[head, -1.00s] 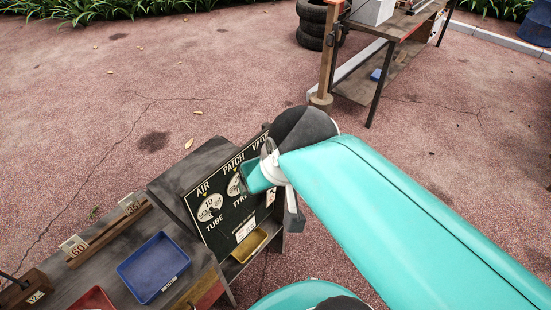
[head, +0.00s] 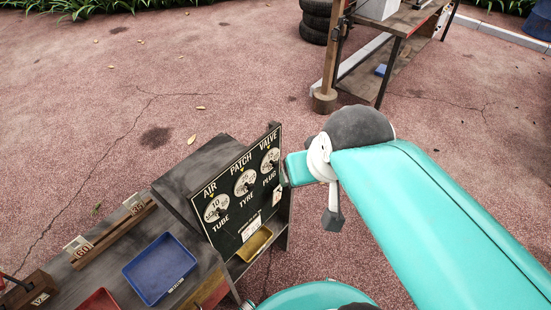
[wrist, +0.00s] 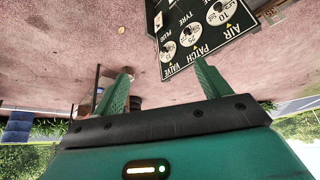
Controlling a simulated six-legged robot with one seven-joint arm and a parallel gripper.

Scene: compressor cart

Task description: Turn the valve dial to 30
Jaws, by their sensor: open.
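A dark green panel (head: 240,205) stands upright on the cart with three white dials under the labels AIR, PATCH and VALVE. The valve dial (head: 270,160) is at the right end in the head view, and its number is too small to read. In the wrist view the panel is upside down and the valve dial (wrist: 168,50) is nearest to my gripper (wrist: 160,88). My gripper is open, its two green fingers apart with nothing between them. In the head view my arm end is just right of the panel, and the fingers are mostly hidden.
The cart top (head: 185,240) bears a blue tray (head: 160,268), a red tray (head: 98,302) and number tags on a wooden rail. A yellow tray (head: 255,244) is below the panel. A workbench (head: 385,60) and stacked tyres (head: 317,20) stand at the back. The paving between is clear.

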